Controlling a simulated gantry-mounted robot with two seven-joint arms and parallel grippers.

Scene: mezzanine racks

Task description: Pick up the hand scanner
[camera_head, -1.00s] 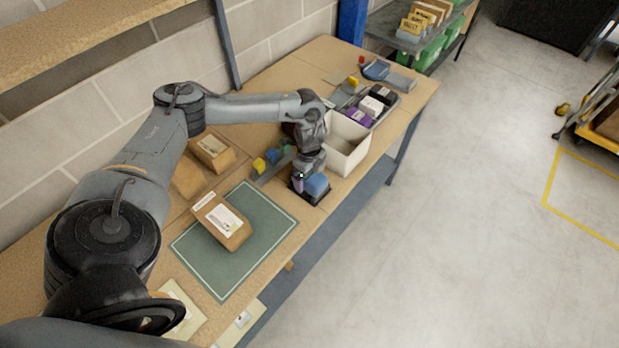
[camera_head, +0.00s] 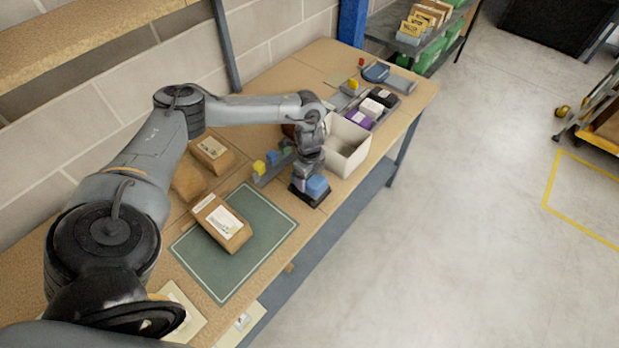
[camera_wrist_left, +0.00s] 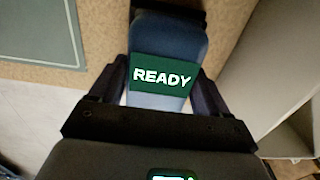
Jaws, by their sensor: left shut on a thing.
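The hand scanner (camera_head: 317,187) is a blue device at the front edge of the bench, at a small black stand (camera_head: 308,199). In the left wrist view the scanner (camera_wrist_left: 168,38) shows a green screen reading READY. My left gripper (camera_head: 305,181) is over the scanner from above. In the wrist view its dark fingers (camera_wrist_left: 163,82) are on both sides of the scanner body, shut on it. The arm hides part of the scanner in the head view, and I see no clear gap between scanner and stand. My right gripper is not in view.
A white open bin (camera_head: 347,148) stands close behind the scanner. A parcel (camera_head: 222,222) lies on the green mat (camera_head: 262,248) to the left. A rack with yellow and blue items (camera_head: 262,172) is beside the arm. A tray with small boxes (camera_head: 378,103) lies farther back.

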